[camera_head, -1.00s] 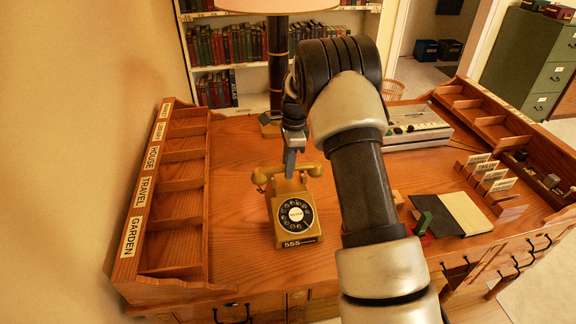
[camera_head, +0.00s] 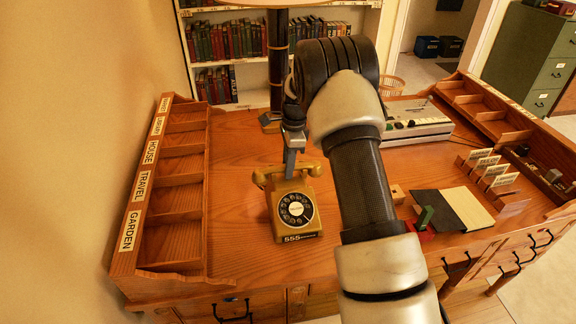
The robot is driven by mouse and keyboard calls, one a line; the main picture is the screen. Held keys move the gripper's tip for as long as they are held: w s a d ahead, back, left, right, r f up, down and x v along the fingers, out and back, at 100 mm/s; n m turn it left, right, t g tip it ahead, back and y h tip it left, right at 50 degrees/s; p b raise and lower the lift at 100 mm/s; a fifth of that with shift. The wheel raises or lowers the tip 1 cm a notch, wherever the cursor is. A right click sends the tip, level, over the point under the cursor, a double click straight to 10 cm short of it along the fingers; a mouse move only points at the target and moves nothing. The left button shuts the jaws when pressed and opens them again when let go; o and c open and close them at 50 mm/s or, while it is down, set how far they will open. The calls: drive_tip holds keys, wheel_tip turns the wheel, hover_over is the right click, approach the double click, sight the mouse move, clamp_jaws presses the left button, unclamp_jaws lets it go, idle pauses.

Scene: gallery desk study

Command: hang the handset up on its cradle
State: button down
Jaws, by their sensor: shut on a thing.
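The yellow rotary telephone (camera_head: 294,212) stands on the desk, left of my arm, with its dial facing me. The yellow handset (camera_head: 265,177) lies crosswise at the top of the phone, level with or just above the cradle. My gripper (camera_head: 290,170) points down and is shut on the middle of the handset. The fingers hide the handset's middle and part of the cradle. I cannot tell whether the handset touches the cradle.
A labelled wooden sorter (camera_head: 170,195) runs along the desk's left side. A lamp post (camera_head: 278,65) stands behind the phone. A grey device (camera_head: 415,122), a card holder (camera_head: 490,172) and a notebook (camera_head: 468,206) are on the right. The desk left of the phone is clear.

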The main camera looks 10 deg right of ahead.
drive_tip(key=c, duration=1.4)
unclamp_jaws()
drive_tip(key=shift+r, duration=0.1)
wheel_tip(320, 180, up, 17)
drive_tip(key=d+p, duration=0.1)
drive_tip(key=shift+d, duration=0.35)
drive_tip(key=shift+r, duration=0.15)
